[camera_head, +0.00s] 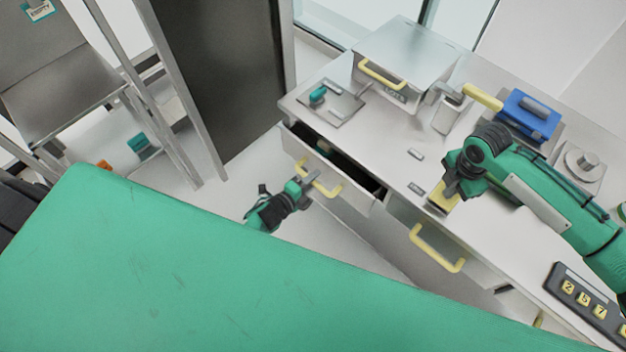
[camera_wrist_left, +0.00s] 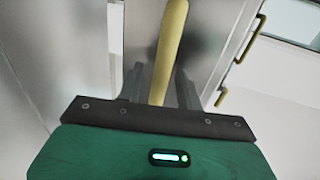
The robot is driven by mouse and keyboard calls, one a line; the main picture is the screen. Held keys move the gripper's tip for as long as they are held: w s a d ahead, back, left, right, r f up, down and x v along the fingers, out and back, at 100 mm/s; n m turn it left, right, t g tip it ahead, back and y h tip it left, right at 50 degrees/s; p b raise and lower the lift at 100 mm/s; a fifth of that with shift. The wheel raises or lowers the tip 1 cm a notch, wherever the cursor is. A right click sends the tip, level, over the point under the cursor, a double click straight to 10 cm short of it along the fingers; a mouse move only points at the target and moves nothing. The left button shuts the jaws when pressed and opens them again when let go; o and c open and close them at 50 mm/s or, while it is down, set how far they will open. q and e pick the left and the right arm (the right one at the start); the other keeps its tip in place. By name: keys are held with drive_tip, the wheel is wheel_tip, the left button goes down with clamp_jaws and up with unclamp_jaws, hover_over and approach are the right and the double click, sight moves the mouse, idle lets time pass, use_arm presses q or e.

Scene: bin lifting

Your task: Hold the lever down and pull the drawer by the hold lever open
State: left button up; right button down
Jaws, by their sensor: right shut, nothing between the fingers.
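The left drawer (camera_head: 350,190) of the counter stands partly open, and its dark inside shows. Its yellow bar handle (camera_head: 333,190) is at the front, beside my left gripper (camera_head: 304,189). In the left wrist view, a yellow handle (camera_wrist_left: 168,50) runs between the two fingers of my left gripper (camera_wrist_left: 159,80), with a gap on its left side. My right gripper (camera_head: 449,193) is shut and points down at a yellow lever piece (camera_head: 438,203) at the counter's front edge. The gripper partly hides this piece, so contact is unclear.
A second drawer with a yellow handle (camera_head: 437,250) sits to the right. On the counter (camera_head: 390,137) stand a metal box (camera_head: 400,60), a blue case (camera_head: 528,115), a metal container with a yellow handle (camera_head: 482,97) and a button panel (camera_head: 585,300). Floor is free left of the drawer.

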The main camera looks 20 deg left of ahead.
use_arm(q)
drive_tip(key=v, duration=1.1)
drive_tip(key=shift+s, duration=0.4)
